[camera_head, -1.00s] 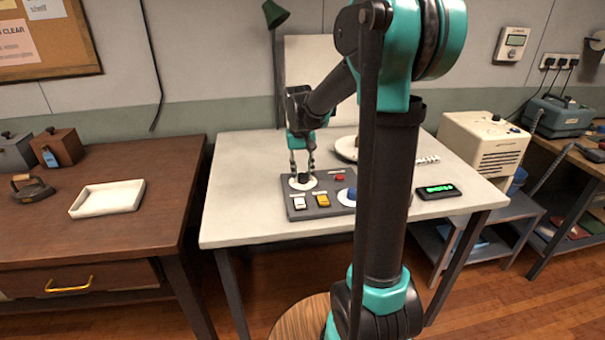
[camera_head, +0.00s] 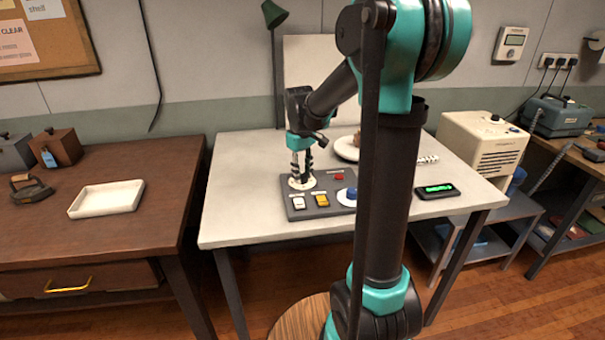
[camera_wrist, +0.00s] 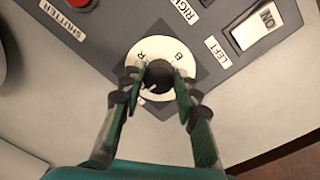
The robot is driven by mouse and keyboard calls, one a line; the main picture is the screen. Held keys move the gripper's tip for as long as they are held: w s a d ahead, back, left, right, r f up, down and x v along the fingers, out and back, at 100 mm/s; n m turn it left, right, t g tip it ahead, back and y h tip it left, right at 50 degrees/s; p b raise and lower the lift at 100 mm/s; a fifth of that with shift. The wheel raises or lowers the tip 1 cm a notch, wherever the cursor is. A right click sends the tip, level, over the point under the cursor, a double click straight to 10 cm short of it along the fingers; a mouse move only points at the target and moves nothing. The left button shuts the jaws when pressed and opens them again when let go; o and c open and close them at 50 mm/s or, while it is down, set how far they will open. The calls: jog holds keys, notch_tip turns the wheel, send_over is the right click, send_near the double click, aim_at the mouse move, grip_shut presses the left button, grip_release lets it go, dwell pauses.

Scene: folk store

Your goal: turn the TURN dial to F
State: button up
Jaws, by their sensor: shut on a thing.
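A dial with a black knob (camera_wrist: 158,74) on a white disc (camera_wrist: 150,50) sits on a grey control panel (camera_head: 325,212). In the wrist view the disc shows the letters R and B; I see no F, and my fingers cover part of the disc. A small pale mark shows at the knob's lower edge. My gripper (camera_wrist: 156,77) is shut on the knob, one finger on each side. In the head view my gripper (camera_head: 301,180) points down onto the white disc and hides the knob. The word TURN is not readable in either view.
The panel also has a white switch (camera_head: 299,203), a yellow switch (camera_head: 322,200), a red button (camera_head: 339,177) and a blue knob (camera_head: 351,193). A plate (camera_head: 347,148) lies behind it. A black device with a green display (camera_head: 438,189) lies to the right.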

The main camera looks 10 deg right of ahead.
dwell(0.3)
jog(key=o, duration=1.2)
jog(key=shift+c, duration=0.2)
jog(key=shift+r, duration=0.1)
notch_tip(320, 180, up, 12)
jog(key=shift+s+a, duration=0.15)
jog(key=shift+a, duration=0.1)
